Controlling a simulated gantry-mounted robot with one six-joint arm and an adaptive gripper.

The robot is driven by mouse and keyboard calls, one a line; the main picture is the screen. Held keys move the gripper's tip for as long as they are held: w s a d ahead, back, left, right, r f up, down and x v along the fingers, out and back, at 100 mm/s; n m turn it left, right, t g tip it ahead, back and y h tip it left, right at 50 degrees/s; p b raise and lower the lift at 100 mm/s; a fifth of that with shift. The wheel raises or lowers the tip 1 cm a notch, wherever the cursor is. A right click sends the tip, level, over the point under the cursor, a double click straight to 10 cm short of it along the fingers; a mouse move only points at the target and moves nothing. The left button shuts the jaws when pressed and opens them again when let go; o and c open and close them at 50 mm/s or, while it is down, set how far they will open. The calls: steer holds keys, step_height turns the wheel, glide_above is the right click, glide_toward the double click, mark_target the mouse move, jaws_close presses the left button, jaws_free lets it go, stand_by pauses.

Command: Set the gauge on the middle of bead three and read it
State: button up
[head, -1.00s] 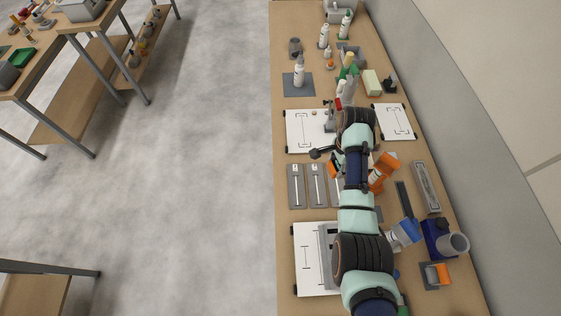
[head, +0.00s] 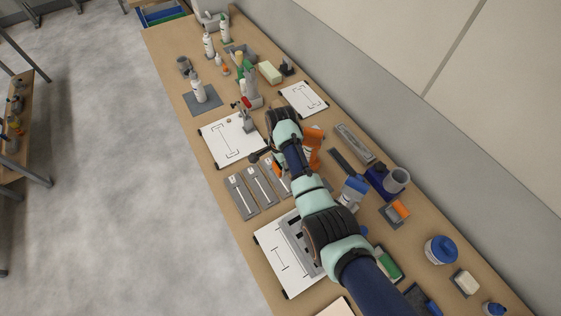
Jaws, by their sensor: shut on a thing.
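Three grey plates, each with a pale bead line, lie side by side left of my arm: the left one (head: 241,196), the middle one (head: 260,186) and the right one (head: 281,184), which my arm partly covers. My gripper (head: 270,158) is low beside my wrist, over the far end of the right plate, and mostly hidden by my arm. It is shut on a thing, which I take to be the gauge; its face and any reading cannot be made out. Whether it touches the bead is hidden.
White marked boards lie beyond the plates (head: 232,139) and nearer (head: 269,258). An orange tool (head: 312,147) stands close right of my wrist. A blue-capped tub (head: 441,250), a dark blue holder (head: 382,180) and bottles (head: 198,91) stand around. The bench's left edge borders open floor.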

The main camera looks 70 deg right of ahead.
mark_target(280, 173)
steer(key=shift+f+b, duration=1.6)
steer(key=shift+f, duration=1.15)
steer(key=shift+f, duration=0.75)
steer(key=o, duration=1.4)
steer(key=shift+c, duration=0.2)
steer(key=shift+r, duration=0.1)
step_height(280, 173, up, 8)
steer(key=p, duration=0.7)
steer(key=shift+p, duration=0.35)
